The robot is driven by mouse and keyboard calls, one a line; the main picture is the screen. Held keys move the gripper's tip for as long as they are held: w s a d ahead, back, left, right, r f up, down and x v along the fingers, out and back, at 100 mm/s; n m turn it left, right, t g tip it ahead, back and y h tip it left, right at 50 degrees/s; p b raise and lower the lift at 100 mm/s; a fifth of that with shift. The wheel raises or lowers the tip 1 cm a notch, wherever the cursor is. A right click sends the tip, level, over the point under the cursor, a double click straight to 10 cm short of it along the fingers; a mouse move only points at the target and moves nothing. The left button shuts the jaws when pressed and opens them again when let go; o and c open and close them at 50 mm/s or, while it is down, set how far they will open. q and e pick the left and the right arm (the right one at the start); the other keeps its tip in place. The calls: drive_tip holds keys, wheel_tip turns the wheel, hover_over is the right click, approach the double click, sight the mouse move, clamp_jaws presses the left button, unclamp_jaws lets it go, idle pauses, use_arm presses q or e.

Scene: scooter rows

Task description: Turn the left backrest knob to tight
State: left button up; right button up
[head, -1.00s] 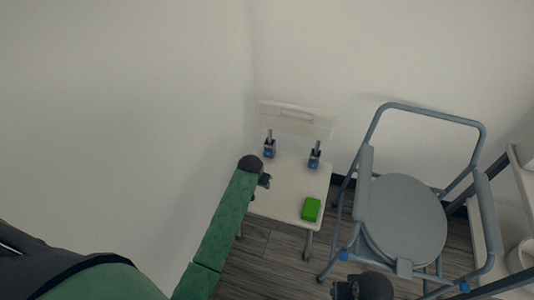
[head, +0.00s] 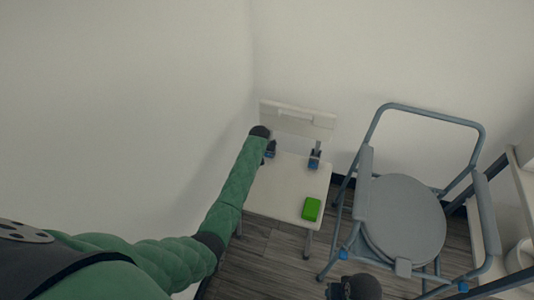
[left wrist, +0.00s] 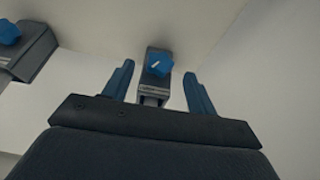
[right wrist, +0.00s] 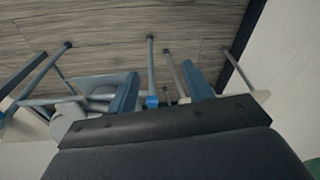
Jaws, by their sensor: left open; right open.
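The white chair has a seat (head: 285,185) and a backrest (head: 298,119) on two brackets with blue knobs. My left gripper (head: 263,135) is at the left bracket (head: 270,150) in the head view and hides part of it. In the left wrist view its open fingers (left wrist: 158,70) stand on either side of a blue knob (left wrist: 158,63) with a white mark. The knob appears between the fingertips; I cannot tell its depth. The other blue knob (left wrist: 9,32) is at the left there. My right gripper (right wrist: 160,85) is open and empty, away from the chair.
A green block (head: 311,209) lies on the seat's front right. A grey commode chair (head: 405,215) stands to the right, with a white shelf (head: 525,160) beyond it. White walls close in behind and left of the white chair.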

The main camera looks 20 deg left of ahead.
use_arm(q)
drive_tip(key=shift+x, duration=1.7)
drive_tip(key=c, duration=1)
